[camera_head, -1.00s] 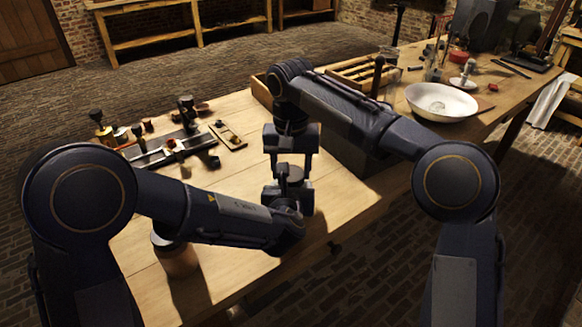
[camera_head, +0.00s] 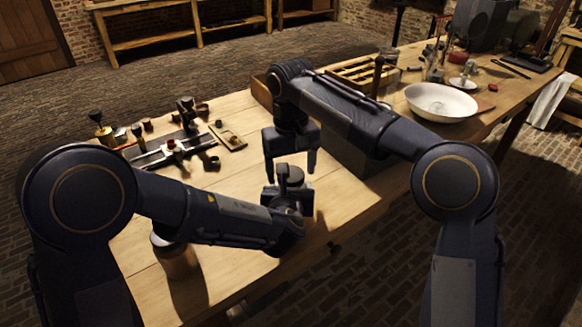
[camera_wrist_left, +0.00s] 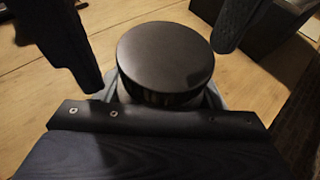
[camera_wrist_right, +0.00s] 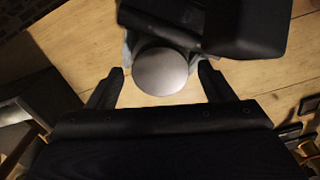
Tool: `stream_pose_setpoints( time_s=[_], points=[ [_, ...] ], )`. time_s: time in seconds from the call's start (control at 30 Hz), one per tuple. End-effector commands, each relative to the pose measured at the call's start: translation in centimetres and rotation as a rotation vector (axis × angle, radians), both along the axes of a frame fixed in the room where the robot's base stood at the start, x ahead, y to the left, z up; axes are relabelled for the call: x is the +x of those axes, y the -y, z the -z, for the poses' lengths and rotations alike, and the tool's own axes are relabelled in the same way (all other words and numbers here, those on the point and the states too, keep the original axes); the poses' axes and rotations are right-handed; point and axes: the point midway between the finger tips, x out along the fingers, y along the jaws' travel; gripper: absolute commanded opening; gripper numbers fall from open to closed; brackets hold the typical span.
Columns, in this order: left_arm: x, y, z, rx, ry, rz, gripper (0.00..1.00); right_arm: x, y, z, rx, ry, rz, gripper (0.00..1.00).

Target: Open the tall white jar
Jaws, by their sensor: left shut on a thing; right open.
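The jar in my left gripper (camera_head: 290,198) has a dark round lid (camera_head: 293,176), which fills the middle of the left wrist view (camera_wrist_left: 165,58). Its body is mostly hidden by the lid and gripper, so I cannot tell its colour. My left gripper is shut on the jar, which stands upright near the table's front edge. My right gripper (camera_head: 290,170) points down over the lid. Its fingers are open on either side of the lid, with gaps visible in the right wrist view (camera_wrist_right: 162,80). Another lidded jar (camera_head: 178,262) stands partly behind my left forearm.
A metal fixture (camera_head: 165,152), small pots and a small wooden tray (camera_head: 230,138) lie at the table's back left. A white bowl (camera_head: 440,101) and a wooden rack (camera_head: 365,70) are at the right. Bare tabletop lies around the held jar.

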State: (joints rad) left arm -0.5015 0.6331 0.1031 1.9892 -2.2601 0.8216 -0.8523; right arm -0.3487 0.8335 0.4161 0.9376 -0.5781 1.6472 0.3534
Motion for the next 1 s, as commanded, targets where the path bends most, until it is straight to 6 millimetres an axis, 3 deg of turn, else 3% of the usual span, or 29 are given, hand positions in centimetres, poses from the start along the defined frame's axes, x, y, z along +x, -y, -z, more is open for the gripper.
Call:
stream_pose_setpoints(
  time_s=[0.3, 0.57, 1.0],
  points=[
    [0.0, 0.0, 0.0, 0.0, 0.0, 0.0, 0.0, 0.1, -0.1, -3.7, 0.001, 0.003, 0.001, 0.75],
    [0.0, 0.0, 0.0, 0.0, 0.001, 0.0, 0.0, 0.0, -0.1, -4.7, 0.001, 0.001, 0.058, 0.72],
    [0.0, 0.0, 0.0, 0.0, 0.001, 0.0, 0.0, 0.0, -0.1, -7.6, 0.0, 0.002, 0.794, 0.72]
  ],
)
